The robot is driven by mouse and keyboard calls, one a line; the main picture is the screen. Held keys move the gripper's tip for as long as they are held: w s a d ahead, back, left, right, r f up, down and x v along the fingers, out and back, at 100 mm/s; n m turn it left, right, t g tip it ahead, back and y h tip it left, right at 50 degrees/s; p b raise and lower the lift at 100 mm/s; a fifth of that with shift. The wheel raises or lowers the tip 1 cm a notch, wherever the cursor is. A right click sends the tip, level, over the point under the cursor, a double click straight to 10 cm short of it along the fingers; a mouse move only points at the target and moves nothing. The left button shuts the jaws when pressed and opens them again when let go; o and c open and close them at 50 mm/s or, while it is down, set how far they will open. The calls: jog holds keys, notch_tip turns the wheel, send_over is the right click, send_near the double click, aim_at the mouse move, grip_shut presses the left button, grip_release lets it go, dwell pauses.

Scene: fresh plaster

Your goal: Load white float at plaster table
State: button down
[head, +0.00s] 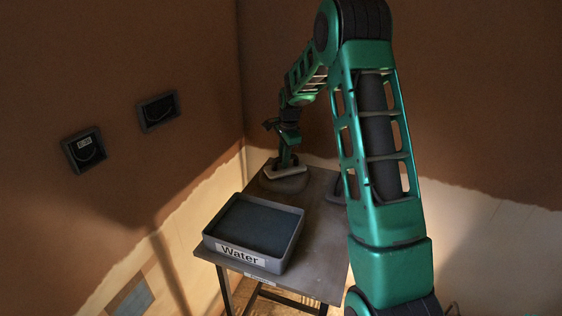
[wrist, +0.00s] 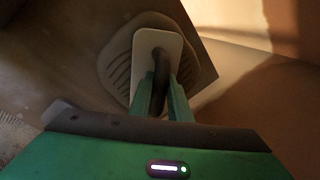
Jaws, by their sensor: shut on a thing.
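The white float (head: 285,171) is a pale flat plate at the far end of the plaster table (head: 317,232). My gripper (head: 287,159) is above it. In the wrist view my gripper (wrist: 161,82) is shut on the dark handle of the white float (wrist: 143,58). The plate lies over a rounded grey-brown plaster patch (head: 284,185), which shows grooves on both sides of the plate in the wrist view (wrist: 118,72). I cannot tell whether the plate touches the plaster; its underside is hidden.
A grey tray labelled Water (head: 251,261) stands at the table's near left. A grey item (head: 337,190) on the right is partly hidden behind my arm. Two dark wall boxes (head: 84,150) are on the left brown wall. The walls stand close behind the table.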

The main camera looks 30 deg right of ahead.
jog(key=shift+f, duration=0.55)
dwell(1.3)
jog(key=shift+w+v, duration=0.25)
jog(key=shift+v, duration=0.85)
jog(key=shift+w+v, duration=0.2)
jog(key=shift+v, duration=0.9)
jog(key=shift+w+v, duration=0.25)
jog(key=shift+v, duration=0.85)
jog(key=shift+r, duration=0.35)
